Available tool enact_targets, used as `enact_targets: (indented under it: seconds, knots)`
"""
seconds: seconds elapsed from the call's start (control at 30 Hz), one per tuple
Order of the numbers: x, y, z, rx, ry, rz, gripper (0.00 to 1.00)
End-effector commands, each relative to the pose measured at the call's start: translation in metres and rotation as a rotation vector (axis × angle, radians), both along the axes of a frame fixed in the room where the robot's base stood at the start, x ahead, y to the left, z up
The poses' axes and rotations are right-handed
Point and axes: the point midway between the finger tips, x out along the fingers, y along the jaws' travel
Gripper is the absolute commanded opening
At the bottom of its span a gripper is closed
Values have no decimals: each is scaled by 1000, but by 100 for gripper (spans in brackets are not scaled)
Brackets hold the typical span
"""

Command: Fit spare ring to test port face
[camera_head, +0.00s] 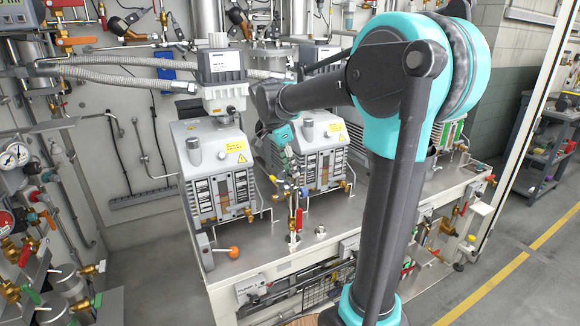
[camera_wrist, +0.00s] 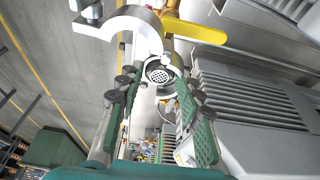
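In the wrist view a round metal ring with a mesh centre (camera_wrist: 160,73) shows between the tips of my gripper (camera_wrist: 155,80). The two green fingers stand apart on either side of it. I cannot tell whether they touch it, or whether it is the spare ring or part of a port. An open pale metal clamp (camera_wrist: 128,24) lies just above it, beside a yellow handle (camera_wrist: 195,29). In the head view my gripper (camera_head: 289,172) points down between the two pumps, and its tips are too small to read. I cannot surely identify the test port face.
A left pump (camera_head: 215,165) and a right pump (camera_head: 318,150) flank my gripper. A red-handled valve (camera_head: 298,219) rises from the bench top (camera_head: 262,258) close below it. A lever with an orange knob (camera_head: 233,252) stands at the front left. Hoses and gauges (camera_head: 15,155) crowd the left.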

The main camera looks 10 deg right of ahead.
Motion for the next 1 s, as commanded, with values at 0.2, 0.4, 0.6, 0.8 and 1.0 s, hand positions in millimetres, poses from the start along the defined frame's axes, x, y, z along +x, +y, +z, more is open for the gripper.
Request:
enact_targets:
  seconds: [0.2,0.4,0.6,0.8,1.0]
  knots:
    - [0,0,0,0,0,0,55]
    - [0,0,1,0,0,0,55]
    - [-2,6,18,0,0,2,55]
    - [-5,17,56,0,-1,1,55]
    - [-9,28,92,0,1,2,55]
